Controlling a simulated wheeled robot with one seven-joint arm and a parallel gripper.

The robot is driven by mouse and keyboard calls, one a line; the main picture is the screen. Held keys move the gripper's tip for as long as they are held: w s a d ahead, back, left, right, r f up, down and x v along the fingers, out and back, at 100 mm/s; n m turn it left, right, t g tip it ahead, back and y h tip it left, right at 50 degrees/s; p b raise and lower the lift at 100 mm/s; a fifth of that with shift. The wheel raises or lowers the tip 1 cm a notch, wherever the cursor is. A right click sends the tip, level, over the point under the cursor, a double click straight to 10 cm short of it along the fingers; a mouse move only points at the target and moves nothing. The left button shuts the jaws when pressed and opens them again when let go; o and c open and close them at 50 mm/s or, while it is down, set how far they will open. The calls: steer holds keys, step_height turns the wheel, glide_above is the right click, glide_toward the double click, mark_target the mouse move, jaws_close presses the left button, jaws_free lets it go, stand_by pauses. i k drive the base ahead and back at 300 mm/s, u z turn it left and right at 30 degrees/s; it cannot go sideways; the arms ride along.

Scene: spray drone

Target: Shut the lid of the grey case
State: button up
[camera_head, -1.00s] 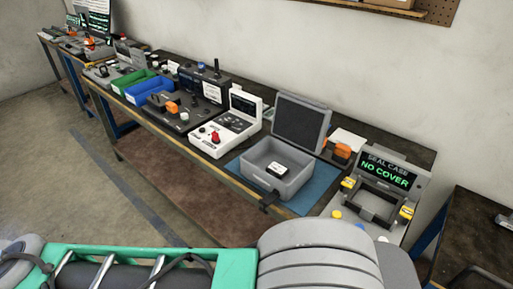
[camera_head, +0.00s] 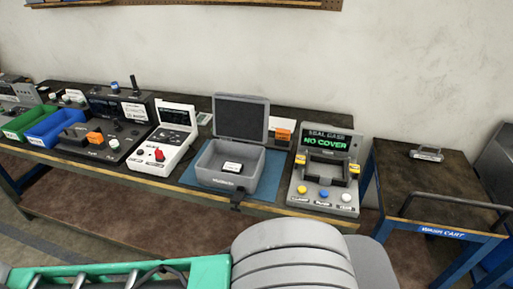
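A small white-topped block (camera_head: 232,166) lies inside the case. My arm fills the bottom of the picture, well in front of the bench. My gripper is not in view.
Right of the case, a seal station (camera_head: 323,198) reads "NO COVER". Left of it stands a white device (camera_head: 163,149) with a red knob. An orange item (camera_head: 282,134) lies behind the case on the right. A wash cart (camera_head: 440,182) stands further right.

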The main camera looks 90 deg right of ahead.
mark_target(236, 116)
steer(key=z, duration=2.85)
steer(key=i, duration=0.45)
steer(key=z, duration=1.85)
steer(key=k, duration=0.9)
steer(key=u, duration=1.15)
steer(key=i, duration=0.5)
steer(key=u, duration=0.1)
